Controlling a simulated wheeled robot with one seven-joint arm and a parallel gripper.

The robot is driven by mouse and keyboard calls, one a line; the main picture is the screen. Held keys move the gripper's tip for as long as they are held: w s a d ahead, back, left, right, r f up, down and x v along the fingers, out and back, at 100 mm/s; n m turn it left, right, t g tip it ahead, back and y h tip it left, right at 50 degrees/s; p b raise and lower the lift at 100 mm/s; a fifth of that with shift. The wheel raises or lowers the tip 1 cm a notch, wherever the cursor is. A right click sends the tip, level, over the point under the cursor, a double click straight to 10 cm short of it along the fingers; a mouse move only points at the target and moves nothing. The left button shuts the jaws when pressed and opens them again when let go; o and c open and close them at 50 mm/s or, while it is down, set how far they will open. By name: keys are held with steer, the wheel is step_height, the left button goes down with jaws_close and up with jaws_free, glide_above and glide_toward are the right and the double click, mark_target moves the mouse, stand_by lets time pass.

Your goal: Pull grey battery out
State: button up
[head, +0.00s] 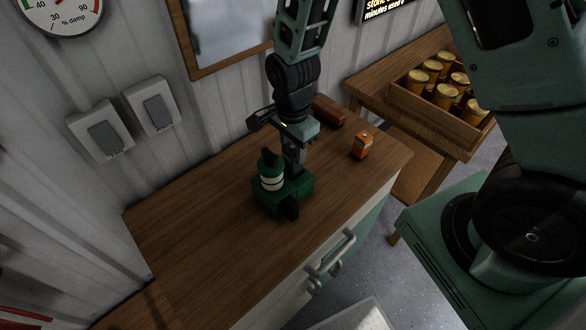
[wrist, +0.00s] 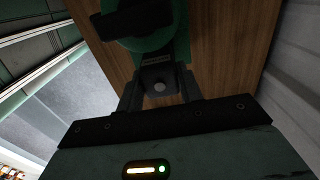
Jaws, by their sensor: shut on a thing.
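A green device (head: 270,198) with a cylindrical body, a pale band and a black part on top stands on the wooden counter. Its green body also shows at the top of the wrist view (wrist: 150,42). My gripper (head: 294,168) reaches down close behind the device, on its upper right side. In the wrist view my gripper (wrist: 160,98) has its two fingers shut on the sides of the grey battery (wrist: 158,76), a dark grey block with a round light spot. The battery sits right against the green device; I cannot tell whether it is still seated.
An orange box (head: 362,145) and a reddish-brown block (head: 328,110) lie on the counter (head: 185,235) to the right of my gripper. A wooden crate (head: 440,125) of yellow-lidded jars stands beyond. The wall is close behind. The counter's left part is clear.

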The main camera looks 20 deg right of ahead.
steer(key=shift+r, duration=0.1)
steer(key=shift+r+p, duration=1.3)
steer(key=shift+r, duration=0.2)
